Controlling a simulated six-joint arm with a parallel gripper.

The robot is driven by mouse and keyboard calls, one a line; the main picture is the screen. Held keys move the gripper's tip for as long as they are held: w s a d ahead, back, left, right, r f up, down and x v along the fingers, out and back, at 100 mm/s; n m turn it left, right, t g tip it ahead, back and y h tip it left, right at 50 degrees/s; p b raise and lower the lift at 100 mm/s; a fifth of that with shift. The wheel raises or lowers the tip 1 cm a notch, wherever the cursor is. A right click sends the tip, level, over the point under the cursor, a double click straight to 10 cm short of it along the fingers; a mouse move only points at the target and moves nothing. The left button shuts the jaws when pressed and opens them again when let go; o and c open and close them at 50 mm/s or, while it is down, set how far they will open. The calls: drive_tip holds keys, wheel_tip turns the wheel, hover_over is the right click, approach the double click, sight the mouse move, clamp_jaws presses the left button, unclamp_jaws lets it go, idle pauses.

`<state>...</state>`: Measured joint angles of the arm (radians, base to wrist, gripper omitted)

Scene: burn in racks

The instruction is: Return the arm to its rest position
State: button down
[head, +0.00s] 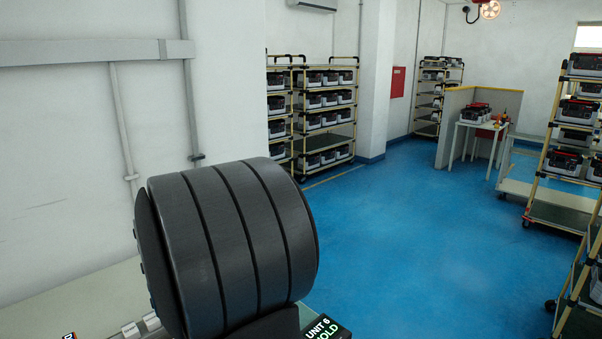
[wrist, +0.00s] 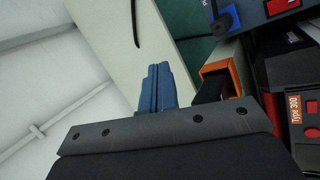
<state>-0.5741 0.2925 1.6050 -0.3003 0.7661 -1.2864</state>
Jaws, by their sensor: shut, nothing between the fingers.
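My gripper (wrist: 157,70) shows in the wrist view as two blue fingers. They are pressed together with nothing between them. The fingers point toward a pale flat surface (wrist: 120,40) and stand clear of the objects at the right. In the head view a large dark ribbed cylinder, which looks like part of my arm, fills the lower left. My gripper is not visible in the head view.
In the wrist view, an orange-and-black part (wrist: 217,70) and a unit labelled "Type 300" (wrist: 300,115) are close on the right. In the head view, racks of units (head: 325,105) stand at the back, a trolley (head: 565,205) at the right. The blue floor (head: 430,260) between is clear.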

drive_tip(key=s+a+r+g+y, duration=0.1)
drive_tip(key=s+a+g, duration=0.2)
drive_tip(key=s+a, duration=0.45)
drive_tip(key=s+n+g+h, duration=0.2)
drive_tip(key=s+n+g, duration=0.1)
drive_tip(key=s, duration=0.4)
drive_tip(key=shift+a+f+n, duration=0.4)
drive_tip(key=w+d+m+t, duration=0.2)
drive_tip(key=w+d+t, duration=0.1)
drive_tip(key=w, duration=0.4)
drive_tip(key=w+d+m+t+y, duration=0.1)
drive_tip(key=w+d+t, duration=0.2)
drive_tip(key=w+d, duration=0.2)
drive_tip(key=w, duration=0.2)
drive_tip(key=shift+w+d+m, duration=0.25)
drive_tip(key=shift+w+m, duration=0.1)
drive_tip(key=shift+m, duration=0.05)
drive_tip(key=shift+f, duration=0.1)
